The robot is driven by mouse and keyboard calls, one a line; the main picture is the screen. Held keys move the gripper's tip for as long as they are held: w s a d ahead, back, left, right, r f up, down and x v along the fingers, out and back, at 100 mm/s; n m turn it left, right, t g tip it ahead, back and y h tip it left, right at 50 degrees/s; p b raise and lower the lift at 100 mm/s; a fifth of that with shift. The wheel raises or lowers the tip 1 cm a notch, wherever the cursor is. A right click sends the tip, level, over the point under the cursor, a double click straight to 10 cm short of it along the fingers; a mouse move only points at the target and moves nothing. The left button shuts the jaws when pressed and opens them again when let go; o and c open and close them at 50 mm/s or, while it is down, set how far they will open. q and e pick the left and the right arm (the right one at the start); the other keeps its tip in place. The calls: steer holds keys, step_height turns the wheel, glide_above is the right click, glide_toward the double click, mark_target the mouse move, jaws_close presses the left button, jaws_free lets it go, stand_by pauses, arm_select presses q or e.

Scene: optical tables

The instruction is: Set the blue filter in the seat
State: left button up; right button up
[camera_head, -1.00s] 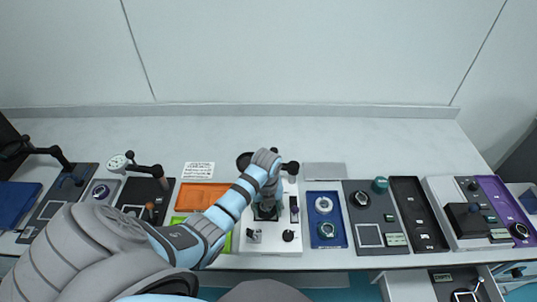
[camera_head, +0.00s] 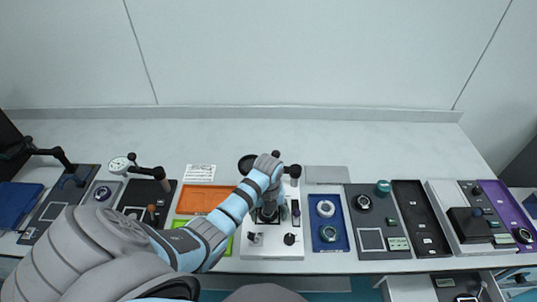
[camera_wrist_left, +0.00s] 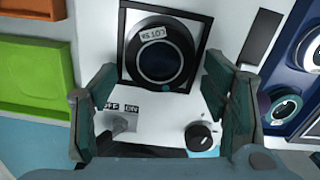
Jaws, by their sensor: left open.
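My left gripper (camera_head: 268,214) is over the white board (camera_head: 285,248) in the head view. In the left wrist view the gripper (camera_wrist_left: 160,82) is open, with one dark green finger on each side. Between and just beyond the fingertips, a round black-rimmed filter with a dark blue face (camera_wrist_left: 160,56) and a "LOT" label lies inside a black square frame, the seat (camera_wrist_left: 127,18). I cannot tell whether it is fully down in the seat. The fingers look clear of it. In the head view my arm hides most of it. My right gripper is not in view.
The white board also carries a black knob (camera_wrist_left: 199,136) and a small switch (camera_wrist_left: 122,122) with off/on labels. A blue tray (camera_head: 324,246) with round parts is to the right. Orange (camera_head: 203,198) and green trays are to the left.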

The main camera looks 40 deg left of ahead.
mark_target(268, 216)
arm_select(q)
step_height(268, 216, up, 9)
steer(key=shift+f+p, duration=0.1)
steer(key=shift+p, duration=0.55)
steer(key=shift+s+f, duration=0.1)
steer(key=shift+s, duration=0.05)
